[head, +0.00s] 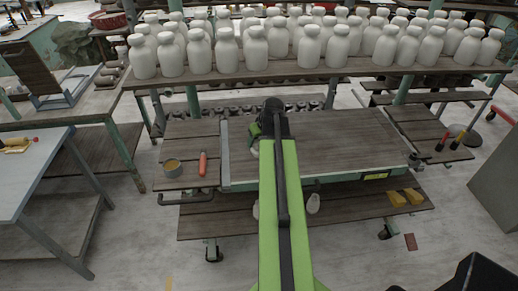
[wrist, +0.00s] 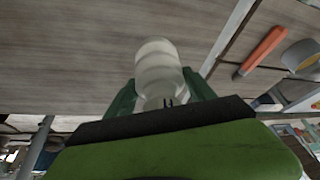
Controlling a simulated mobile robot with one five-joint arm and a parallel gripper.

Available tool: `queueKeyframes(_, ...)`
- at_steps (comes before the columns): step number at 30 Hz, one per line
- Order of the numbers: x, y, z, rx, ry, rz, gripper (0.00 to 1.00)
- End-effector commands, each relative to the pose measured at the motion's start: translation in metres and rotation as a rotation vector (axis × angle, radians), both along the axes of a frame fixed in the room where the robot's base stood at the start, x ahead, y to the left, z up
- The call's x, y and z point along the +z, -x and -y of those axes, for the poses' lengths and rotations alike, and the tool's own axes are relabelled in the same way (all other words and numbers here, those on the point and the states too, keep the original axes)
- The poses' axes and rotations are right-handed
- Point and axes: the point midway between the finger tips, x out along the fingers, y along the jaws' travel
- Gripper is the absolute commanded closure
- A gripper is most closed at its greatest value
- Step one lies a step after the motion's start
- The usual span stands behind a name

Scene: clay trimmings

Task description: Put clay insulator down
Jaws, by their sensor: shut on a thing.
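A white clay insulator (wrist: 158,65) is between the two green fingers of my gripper (wrist: 160,95), which is shut on it. In the head view my gripper (head: 256,140) is over the left part of the cart's wooden top (head: 350,140), mostly hidden behind my arm. Only a small white bit of the insulator (head: 254,150) shows there. In the wrist view the wooden surface lies behind the insulator; I cannot tell whether the two touch.
Many white insulators (head: 257,48) crowd the rack behind. Another white piece (head: 313,203) and yellow blocks (head: 405,197) are on the lower shelf. The top's right part is clear.

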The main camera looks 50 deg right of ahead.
Motion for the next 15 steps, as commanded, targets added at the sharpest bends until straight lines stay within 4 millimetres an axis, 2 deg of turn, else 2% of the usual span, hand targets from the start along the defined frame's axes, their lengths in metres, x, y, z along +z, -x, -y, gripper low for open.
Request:
queueKeyframes(3,-0.025,0.0,0.0,0.0,0.0,0.001,1.0)
queueKeyframes(6,-0.04,0.0,0.0,0.001,0.001,0.001,1.0)
queueKeyframes(15,-0.037,0.0,-0.001,0.001,0.0,0.001,1.0)
